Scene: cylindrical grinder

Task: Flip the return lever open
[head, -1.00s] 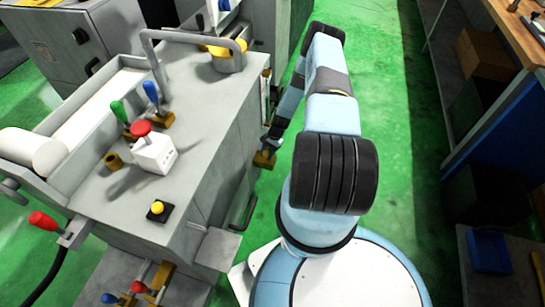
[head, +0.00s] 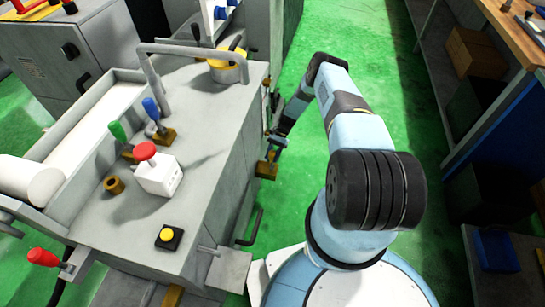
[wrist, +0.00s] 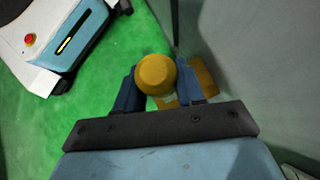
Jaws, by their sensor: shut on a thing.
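The lever's round yellow knob (wrist: 155,72) sits between the two dark blue fingers of my gripper (wrist: 157,85) in the wrist view. The gripper is shut on it. A brass-coloured mount (wrist: 202,80) shows behind the knob, close to the grey machine wall. In the head view my gripper (head: 274,146) is at the machine's right side, just above a brass block (head: 266,170). The knob itself cannot be made out there, and the lever's shaft is hidden behind the knob in the wrist view.
The grey grinder (head: 215,140) fills the left. Its top carries a green-handled lever (head: 118,132), a blue-handled lever (head: 151,110) and a white box with a red button (head: 157,170). A bent bar (head: 252,228) sticks out below my gripper.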

